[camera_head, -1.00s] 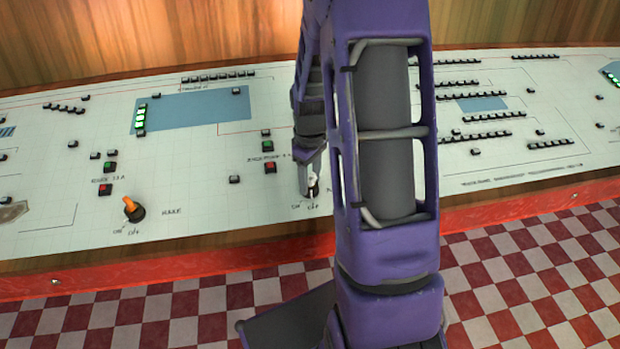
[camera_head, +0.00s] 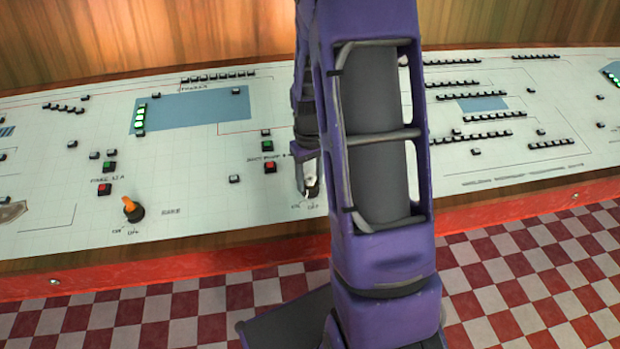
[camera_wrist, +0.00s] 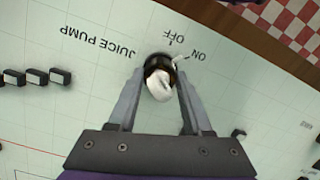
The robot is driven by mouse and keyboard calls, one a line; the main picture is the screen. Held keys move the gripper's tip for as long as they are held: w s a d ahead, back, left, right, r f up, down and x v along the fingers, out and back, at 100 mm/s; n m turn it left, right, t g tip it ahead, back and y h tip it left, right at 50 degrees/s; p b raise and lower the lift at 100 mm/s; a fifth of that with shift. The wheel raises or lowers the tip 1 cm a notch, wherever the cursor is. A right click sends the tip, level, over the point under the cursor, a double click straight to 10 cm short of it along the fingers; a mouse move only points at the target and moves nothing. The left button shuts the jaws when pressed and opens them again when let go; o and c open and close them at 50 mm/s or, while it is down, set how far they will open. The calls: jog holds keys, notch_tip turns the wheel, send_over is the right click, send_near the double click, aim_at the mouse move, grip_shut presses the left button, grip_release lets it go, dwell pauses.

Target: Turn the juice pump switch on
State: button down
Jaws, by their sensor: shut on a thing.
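The juice pump switch (camera_wrist: 158,86) has a white knob on a dark round base, beside the printed words JUICE PUMP, OFF and ON on the pale panel. My gripper (camera_wrist: 161,74) has one finger on each side of the knob and is shut on it. A small pale piece shows at the base on the side of the ON label; I cannot tell if it is the knob's pointer. In the head view my gripper (camera_head: 307,188) is at the switch near the panel's front edge, and my forearm hides the panel just right of it.
An orange-handled switch (camera_head: 132,208) stands to the left. A red button (camera_head: 270,167) and a green button (camera_head: 267,146) sit close behind my gripper. The red front edge (camera_head: 180,270) borders the checkered floor.

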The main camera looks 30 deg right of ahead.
jog(key=shift+m, duration=1.8)
jog(key=shift+c, duration=1.7)
grip_release()
jog(key=shift+r, duration=0.15)
notch_tip(320, 180, up, 17)
jog(key=p, duration=0.2)
jog(key=shift+r, duration=0.1)
